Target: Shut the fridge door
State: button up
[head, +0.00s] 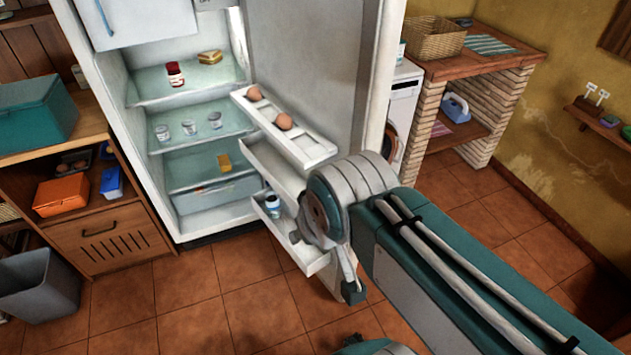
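The white fridge (128,82) stands at the back left with its lower compartment open. Its door (305,55) is swung wide open to the right, showing its inner face with white door shelves (312,148). Eggs sit in the upper door shelf and a small jar is in the lower one. My arm crosses from the lower right and its joint overlaps the door's lower inner side; I cannot tell whether it touches.
A wooden cabinet (105,235) and a grey bin (42,285) stand left of the fridge. A washing machine (403,105) and a brick counter (490,65) with a wicker basket (436,40) are behind the door at right. The tiled floor in front of the fridge is clear.

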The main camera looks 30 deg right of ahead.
aim_at(329, 65)
jog(key=l+u, duration=0.2)
jog(key=l, duration=0.2)
jog(key=k+l+u, duration=0.15)
jog(key=l, duration=0.25)
jog(key=l+u, duration=0.2)
jog(key=l, duration=0.2)
jog(key=k+l+u, duration=0.15)
jog(key=l, duration=0.2)
jog(key=l+u, duration=0.2)
jog(key=l, duration=0.15)
jog(key=i+l+u, duration=0.2)
jog(key=l, duration=0.7)
jog(key=l+u, duration=0.2)
jog(key=l, duration=0.65)
jog(key=k+j+z, duration=0.2)
jog(key=k+l, duration=0.05)
